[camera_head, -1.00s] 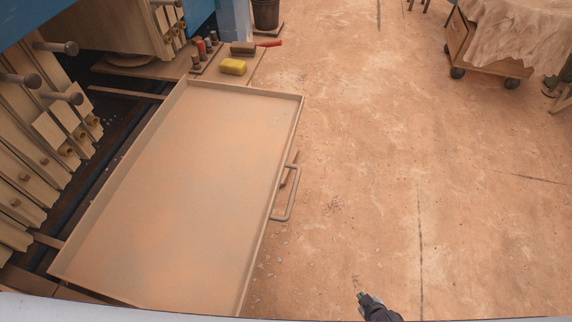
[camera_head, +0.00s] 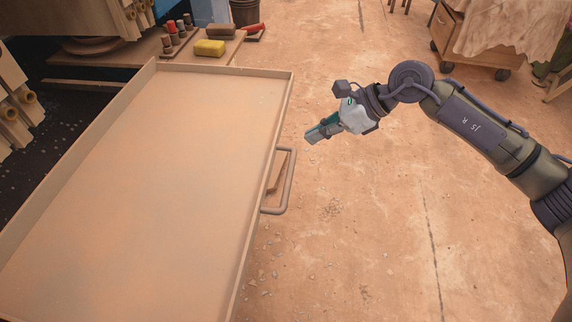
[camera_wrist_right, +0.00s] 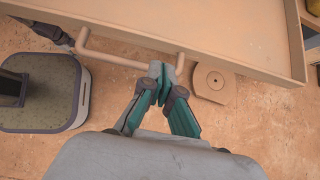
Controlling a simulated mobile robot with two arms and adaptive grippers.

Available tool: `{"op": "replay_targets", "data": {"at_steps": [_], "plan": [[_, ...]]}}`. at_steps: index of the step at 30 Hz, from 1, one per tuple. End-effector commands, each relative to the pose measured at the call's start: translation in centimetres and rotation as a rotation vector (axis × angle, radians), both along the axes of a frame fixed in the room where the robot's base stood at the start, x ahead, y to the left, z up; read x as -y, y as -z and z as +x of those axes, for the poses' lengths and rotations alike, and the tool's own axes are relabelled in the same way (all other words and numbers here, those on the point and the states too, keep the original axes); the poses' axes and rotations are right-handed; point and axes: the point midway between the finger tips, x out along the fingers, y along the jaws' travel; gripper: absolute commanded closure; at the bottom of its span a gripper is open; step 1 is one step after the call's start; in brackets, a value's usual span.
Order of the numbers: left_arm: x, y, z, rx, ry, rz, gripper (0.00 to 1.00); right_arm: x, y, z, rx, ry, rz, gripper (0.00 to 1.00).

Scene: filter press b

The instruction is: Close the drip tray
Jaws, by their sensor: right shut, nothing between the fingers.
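The drip tray (camera_head: 150,170) is a wide, shallow, tan pan, pulled out from the press on the left. It looks empty apart from dusty stains. Its bar handle (camera_head: 283,182) is on the right wall, facing the open floor. My right gripper (camera_head: 313,136) is shut and empty, to the right of the tray and just beyond the handle in the head view. In the right wrist view the closed fingertips (camera_wrist_right: 158,72) overlap one end of the handle (camera_wrist_right: 118,61); contact cannot be told. The tray's wall (camera_wrist_right: 220,65) spans the top there.
A yellow sponge (camera_head: 209,47), a brush and small bottles lie on a board beyond the tray. A bucket (camera_head: 245,12) stands behind. A wheeled cart (camera_head: 470,40) is at the far right. The floor right of the tray is mostly clear, with scattered chips.

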Motion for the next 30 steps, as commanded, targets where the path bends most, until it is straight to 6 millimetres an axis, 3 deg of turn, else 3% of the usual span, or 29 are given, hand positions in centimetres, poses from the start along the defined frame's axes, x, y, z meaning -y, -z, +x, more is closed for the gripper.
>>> {"op": "replay_targets", "data": {"at_steps": [5,18,30], "plan": [[0.0,0.0,0.0,0.0,0.0,0.0,0.59,-0.6,0.9,0.0,0.021,-0.019,-0.035,1.0],[0.0,0.1,0.0,-0.001,0.0,0.0,0.59,-5.7,6.1,1.0,0.019,-0.014,-0.028,1.0],[0.0,0.1,-0.1,-0.001,0.001,0.0,0.59,-6.6,7.0,1.2,0.02,-0.013,-0.028,1.0]]}}
